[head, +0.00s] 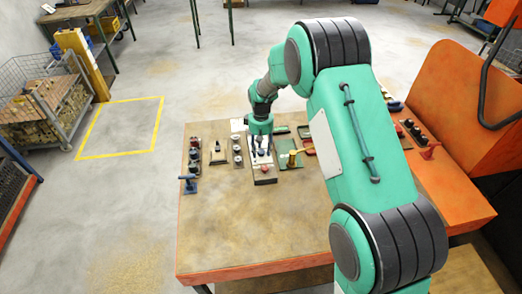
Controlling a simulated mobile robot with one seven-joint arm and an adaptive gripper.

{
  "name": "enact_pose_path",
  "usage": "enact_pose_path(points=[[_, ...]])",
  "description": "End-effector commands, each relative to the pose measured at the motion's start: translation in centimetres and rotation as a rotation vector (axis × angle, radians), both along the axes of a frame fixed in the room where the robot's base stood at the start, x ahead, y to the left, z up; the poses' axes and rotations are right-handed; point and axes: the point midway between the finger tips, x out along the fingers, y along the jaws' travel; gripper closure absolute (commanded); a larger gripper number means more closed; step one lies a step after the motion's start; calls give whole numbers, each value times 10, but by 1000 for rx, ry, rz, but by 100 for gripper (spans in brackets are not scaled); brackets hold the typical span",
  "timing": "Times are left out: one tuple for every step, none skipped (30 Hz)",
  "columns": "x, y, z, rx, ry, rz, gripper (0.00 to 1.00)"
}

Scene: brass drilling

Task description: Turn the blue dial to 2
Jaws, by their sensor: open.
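My gripper (259,144) is over the middle of the row of small devices at the table's far side, pointing down at a pale panel (264,161). Its jaws are open, with small dark shapes between and beside them that I cannot make out. No dial numbers are readable. A blue handle-like part (189,185) stands at the left end of the row, apart from my gripper. I cannot tell whether it is the blue dial, or whether the dial is hidden under my gripper.
The wooden table (250,235) is clear at the front. Dark panels with knobs (195,157) (237,150) stand left of my gripper. A green panel with a yellow handle (293,155) is close on its right. My arm hides part of the table. An orange machine (445,100) stands at right.

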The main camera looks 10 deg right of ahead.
Motion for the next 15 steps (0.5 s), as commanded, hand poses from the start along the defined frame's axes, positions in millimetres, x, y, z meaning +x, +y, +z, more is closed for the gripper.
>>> enact_pose_path(points=[[0,0,-2,0,0,0,56],[0,0,-2,0,-1,0,56],[0,0,-3,0,-1,0,56],[0,0,-3,0,-1,0,56],[0,0,-3,0,-1,0,56],[0,0,-3,0,-1,0,56],[0,0,-3,0,-1,0,56],[0,0,-3,0,-1,0,56],[0,0,-3,0,-1,0,56],[0,0,-3,0,-1,0,56],[0,0,-3,0,-1,0,56],[0,0,-3,0,0,0,62],[0,0,-3,0,0,0,68],[0,0,-3,0,-1,0,74],[0,0,-3,0,0,0,82]])
